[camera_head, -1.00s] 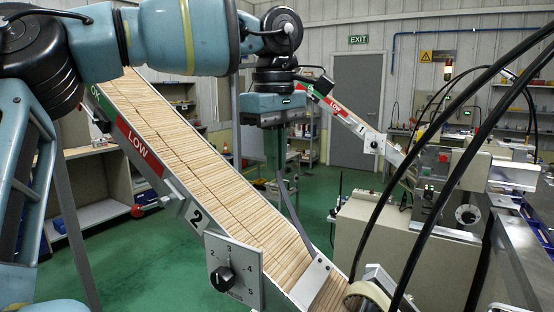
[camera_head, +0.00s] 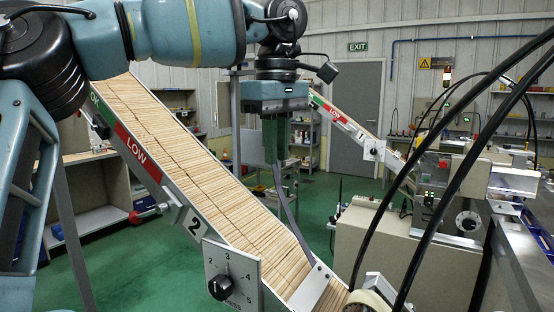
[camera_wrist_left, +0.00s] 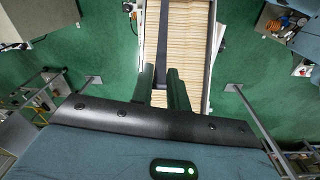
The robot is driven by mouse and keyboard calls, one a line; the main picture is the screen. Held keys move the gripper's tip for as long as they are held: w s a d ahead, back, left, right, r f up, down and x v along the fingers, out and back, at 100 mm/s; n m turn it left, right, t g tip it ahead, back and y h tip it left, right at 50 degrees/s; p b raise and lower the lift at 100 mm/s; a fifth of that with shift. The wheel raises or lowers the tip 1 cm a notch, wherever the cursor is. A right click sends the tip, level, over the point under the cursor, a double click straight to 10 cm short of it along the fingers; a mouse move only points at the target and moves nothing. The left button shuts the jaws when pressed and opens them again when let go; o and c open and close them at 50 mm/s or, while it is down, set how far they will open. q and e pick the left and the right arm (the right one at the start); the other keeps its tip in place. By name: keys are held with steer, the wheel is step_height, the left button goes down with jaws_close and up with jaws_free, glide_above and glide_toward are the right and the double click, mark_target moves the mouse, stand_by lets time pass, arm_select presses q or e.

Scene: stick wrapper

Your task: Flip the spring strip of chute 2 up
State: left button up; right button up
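Chute 2 (camera_head: 190,226) slopes down from upper left to lower right, filled with flat wooden sticks. Its spring strip (camera_head: 287,205) is a dark, narrow, curved strip. It rises from a metal bracket (camera_head: 312,287) near the chute's lower end, its upper end off the sticks. My left gripper (camera_head: 277,160) hangs above the chute with green fingers pointing down at the strip's upper end. My right gripper is out of view.
A dial plate (camera_head: 232,275) is fixed to the chute's near side, with a red-knobbed lever (camera_head: 140,216) further up. Chute 1 (camera_head: 345,122) and a beige machine (camera_head: 375,245) stand behind to the right. Black cables (camera_head: 450,190) arch across the right foreground.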

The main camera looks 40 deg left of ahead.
mark_target(277, 175)
arm_select(q)
steer(key=shift+s+d+r, duration=0.1)
steer(key=shift+r, duration=1.2)
steer(key=shift+d+r, duration=0.1)
steer(key=shift+r, duration=1.2)
